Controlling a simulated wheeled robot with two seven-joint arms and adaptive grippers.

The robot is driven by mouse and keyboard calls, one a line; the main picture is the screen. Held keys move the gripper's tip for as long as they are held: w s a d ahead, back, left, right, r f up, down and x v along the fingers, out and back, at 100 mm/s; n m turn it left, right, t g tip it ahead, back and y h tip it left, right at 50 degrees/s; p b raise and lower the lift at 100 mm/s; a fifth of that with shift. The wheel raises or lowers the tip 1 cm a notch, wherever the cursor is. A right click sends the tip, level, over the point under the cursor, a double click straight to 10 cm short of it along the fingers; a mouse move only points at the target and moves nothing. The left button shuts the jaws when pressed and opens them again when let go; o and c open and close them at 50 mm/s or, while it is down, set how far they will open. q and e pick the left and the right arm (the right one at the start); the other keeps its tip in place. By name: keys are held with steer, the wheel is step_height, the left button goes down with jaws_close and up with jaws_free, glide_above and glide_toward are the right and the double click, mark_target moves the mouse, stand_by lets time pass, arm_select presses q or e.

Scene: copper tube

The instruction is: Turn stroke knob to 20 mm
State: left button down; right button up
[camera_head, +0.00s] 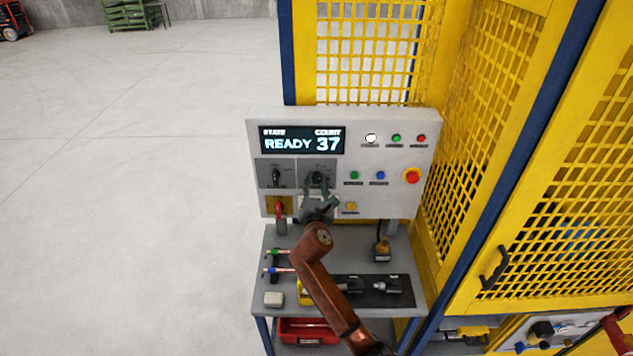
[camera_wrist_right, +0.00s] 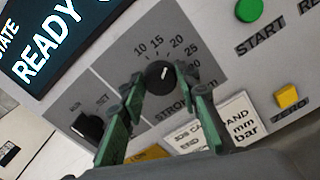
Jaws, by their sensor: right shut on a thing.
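The stroke knob (camera_wrist_right: 159,75) is a round black dial on a grey plate, with 10, 15, 20, 25 and 30 printed around it. Its short white mark points up and right in the right wrist view, roughly toward 20; the exact setting is hard to read. My right gripper (camera_wrist_right: 163,84) has its green fingers on both sides of the knob, shut on it. In the head view, the right gripper (camera_head: 318,194) reaches up to the control panel (camera_head: 385,195) and partly covers the knob. My left gripper is not in view.
A display (camera_head: 301,141) reads READY 37. A black mode knob (camera_wrist_right: 87,127) sits left of the stroke knob, with a red-handled switch (camera_head: 279,208) below. Push buttons and a red emergency button (camera_head: 411,176) are to the right. A shelf (camera_head: 340,262) holds small parts below; yellow mesh fencing (camera_head: 500,130) closes the right.

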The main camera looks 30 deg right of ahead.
steer(key=shift+m, duration=0.3)
steer(key=o, duration=1.2)
steer(key=shift+c, duration=0.2)
steer(key=shift+s, duration=0.1)
steer(key=v, duration=1.2)
steer(key=shift+d, duration=0.1)
